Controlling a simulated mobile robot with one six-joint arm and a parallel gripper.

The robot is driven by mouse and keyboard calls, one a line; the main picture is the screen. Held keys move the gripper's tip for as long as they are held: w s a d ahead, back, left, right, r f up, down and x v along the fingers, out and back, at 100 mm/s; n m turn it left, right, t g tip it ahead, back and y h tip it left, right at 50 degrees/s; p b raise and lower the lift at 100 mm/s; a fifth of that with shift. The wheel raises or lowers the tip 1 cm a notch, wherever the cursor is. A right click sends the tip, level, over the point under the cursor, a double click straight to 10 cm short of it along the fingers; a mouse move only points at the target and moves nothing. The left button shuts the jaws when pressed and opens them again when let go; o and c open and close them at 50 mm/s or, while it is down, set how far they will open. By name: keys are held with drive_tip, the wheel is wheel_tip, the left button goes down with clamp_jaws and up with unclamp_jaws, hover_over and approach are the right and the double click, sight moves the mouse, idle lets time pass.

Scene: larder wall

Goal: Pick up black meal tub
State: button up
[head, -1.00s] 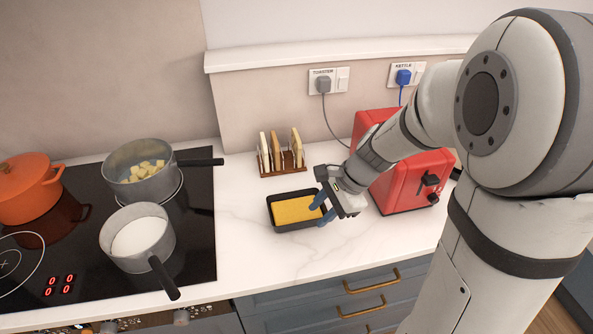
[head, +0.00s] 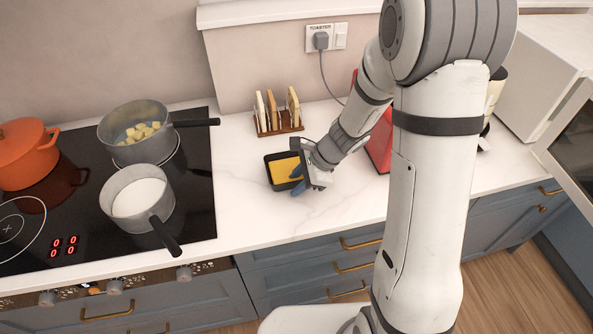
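The black meal tub (head: 279,187) is a shallow black rectangular tray with a yellow filling. It stands flat on the white marble counter, right of the hob. My gripper (head: 295,180) reaches in from the right, at the tub's right end. Its two blue fingers are spread apart, with one over the yellow filling and one near the front right corner. I cannot tell whether they touch the tub. The gripper body hides the tub's right edge.
A toast rack (head: 278,127) with toast stands just behind the tub. A red toaster (head: 380,145) is partly hidden behind my arm. A grey pan of white liquid (head: 138,198), a pan with yellow chunks (head: 140,135) and an orange pot (head: 25,155) stand on the hob at left.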

clamp_jaws()
idle(0.7)
